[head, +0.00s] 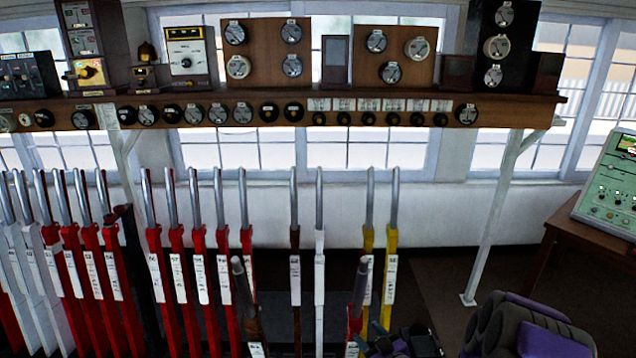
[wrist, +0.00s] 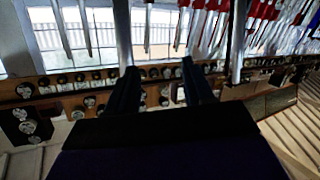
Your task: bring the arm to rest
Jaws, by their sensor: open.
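My gripper (wrist: 160,68) shows in the wrist view as two dark fingers with a clear gap between them. It is open, and no lever is between the fingers. The wrist view is upside down, with levers at its top and the instrument shelf behind the fingers. In the head view, my purple and black arm (head: 528,328) is low at the right, beside the lever row. Dark parts of it reach in near the bottom edge, right of the yellow levers (head: 390,265); the fingers cannot be made out clearly there.
Red levers (head: 178,270), white levers (head: 319,270) and a brown lever (head: 295,265) stand in a row. Two levers (head: 242,290) (head: 358,295) lean nearer to me. An instrument shelf (head: 300,98) runs above. A green panel (head: 612,190) on a desk stands at right. Floor beyond my arm is clear.

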